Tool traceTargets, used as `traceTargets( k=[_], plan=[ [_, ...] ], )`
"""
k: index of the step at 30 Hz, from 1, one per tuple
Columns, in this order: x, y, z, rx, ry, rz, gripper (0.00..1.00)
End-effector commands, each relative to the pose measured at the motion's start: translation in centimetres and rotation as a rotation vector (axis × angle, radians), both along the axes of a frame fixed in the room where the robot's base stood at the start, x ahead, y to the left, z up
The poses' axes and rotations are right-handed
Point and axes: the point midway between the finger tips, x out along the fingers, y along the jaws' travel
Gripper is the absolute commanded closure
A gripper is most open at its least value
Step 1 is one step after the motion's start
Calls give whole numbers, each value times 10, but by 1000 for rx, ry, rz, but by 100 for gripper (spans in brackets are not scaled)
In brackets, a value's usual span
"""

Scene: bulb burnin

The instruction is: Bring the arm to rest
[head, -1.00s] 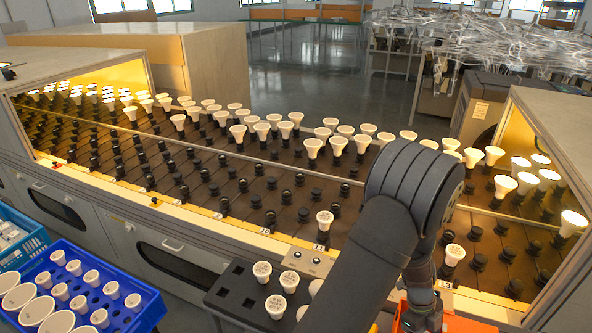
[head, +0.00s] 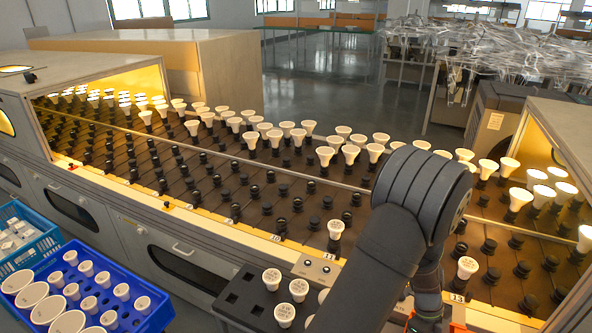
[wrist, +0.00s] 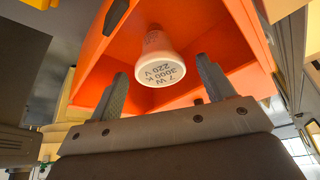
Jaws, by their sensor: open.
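In the wrist view my gripper (wrist: 160,70) is open, its two dark fingers apart. A white bulb (wrist: 160,62) marked 7 W 3000 K 220 V shows beyond and between the fingertips, inside an orange bin (wrist: 240,45). I see no finger clearly closed on it, and I cannot tell what the bulb rests against. In the head view my dark arm (head: 420,195) reaches down at the right of centre. The gripper is hidden there behind the arm and the bottom edge, and only a sliver of orange shows beside it.
A long rack (head: 250,195) of black sockets holds many white bulbs, some standing near the arm. A black tray (head: 235,305) with several bulbs lies just left of the arm. A blue crate (head: 160,315) of bulbs stands at bottom left. A grey hood (head: 565,135) stands at right.

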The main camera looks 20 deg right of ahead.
Motion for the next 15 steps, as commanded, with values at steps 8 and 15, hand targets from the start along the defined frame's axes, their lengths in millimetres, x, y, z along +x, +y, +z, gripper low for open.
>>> traceTargets(
  k=[8,15],
  plan=[
    [22,4,53,-2,0,1,25],
    [21,6,53,7,3,-2,25]
  ],
)
